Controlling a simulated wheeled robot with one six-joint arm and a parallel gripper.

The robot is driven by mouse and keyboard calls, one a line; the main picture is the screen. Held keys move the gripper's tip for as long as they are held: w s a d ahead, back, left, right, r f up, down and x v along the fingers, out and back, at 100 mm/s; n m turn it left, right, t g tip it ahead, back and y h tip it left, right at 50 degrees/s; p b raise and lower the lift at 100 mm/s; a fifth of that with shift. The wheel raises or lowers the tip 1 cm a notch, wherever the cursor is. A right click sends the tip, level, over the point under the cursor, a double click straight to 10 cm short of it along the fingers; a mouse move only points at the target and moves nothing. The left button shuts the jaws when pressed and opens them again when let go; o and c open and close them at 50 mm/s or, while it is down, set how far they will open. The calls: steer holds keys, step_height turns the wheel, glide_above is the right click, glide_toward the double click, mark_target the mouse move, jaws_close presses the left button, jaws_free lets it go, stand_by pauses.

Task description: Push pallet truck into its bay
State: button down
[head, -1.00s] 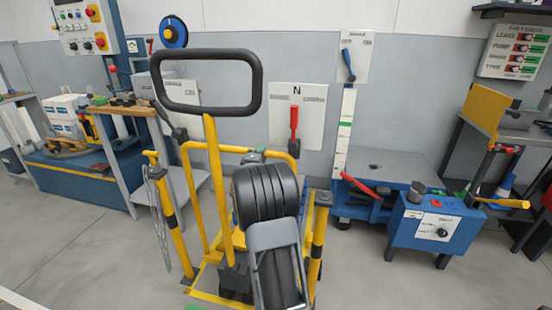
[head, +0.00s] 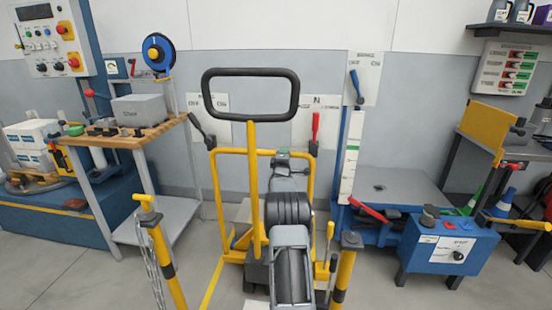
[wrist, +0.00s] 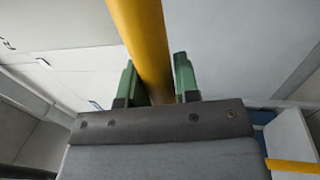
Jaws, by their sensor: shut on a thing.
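The pallet truck has a yellow hoop frame (head: 236,151), a yellow tiller pole (head: 253,190) and a black loop handle (head: 250,73). It stands upright just past two yellow posts, a left post (head: 167,262) and a right post (head: 344,270), facing the back wall. My gripper (head: 282,155) is at the right part of the hoop's top bar. In the wrist view its green fingers (wrist: 155,82) are on both sides of a yellow bar (wrist: 142,40), shut on it. My dark arm hides part of the truck's right side and base.
A wooden-topped bench (head: 120,138) stands on the left. A blue machine (head: 450,250) with a grey platform (head: 405,190) stands on the right. Chain hangs by the left post. A yellow floor line (head: 213,285) runs left of the truck. The grey wall is behind.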

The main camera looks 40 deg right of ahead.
steer(key=shift+w+d+f, duration=0.2)
steer(key=shift+d, duration=0.15)
steer(key=shift+r, duration=0.15)
steer(key=c, duration=1.1)
jaws_free()
steer(key=shift+w+d, duration=0.1)
steer(key=shift+o, duration=1.3)
steer(key=p+v, duration=0.1)
steer(key=v, duration=1.3)
steer(key=shift+w, duration=0.1)
